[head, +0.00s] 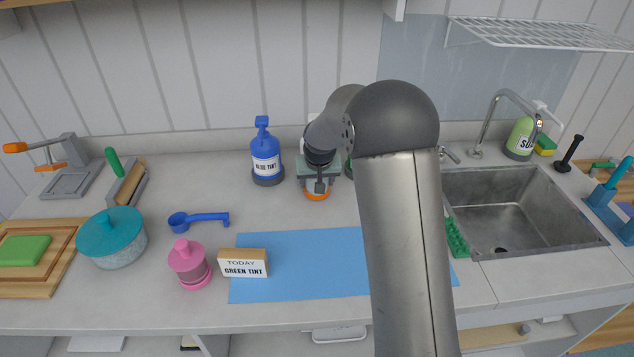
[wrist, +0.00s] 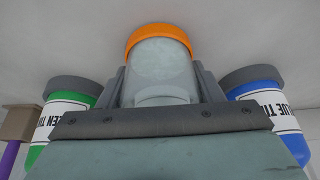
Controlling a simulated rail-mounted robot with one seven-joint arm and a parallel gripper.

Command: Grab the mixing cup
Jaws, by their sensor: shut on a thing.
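The mixing cup (head: 317,189) looks pale and translucent with an orange band at its lower end. It is at the back middle of the counter. It also shows in the wrist view (wrist: 160,75), between the two fingers, with its orange band toward the counter. My gripper (head: 319,174) is shut on the cup, one finger on each side. My gripper and arm hide the cup's upper part in the head view. I cannot tell whether its base touches the counter.
A blue tint bottle (head: 265,160) stands left of the cup. A green tint bottle (wrist: 72,112) stands on the other side, mostly hidden by my arm in the head view. A blue mat (head: 300,285) with a "TODAY GREEN TINT" sign (head: 243,263) lies in front. A sink (head: 520,210) is right.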

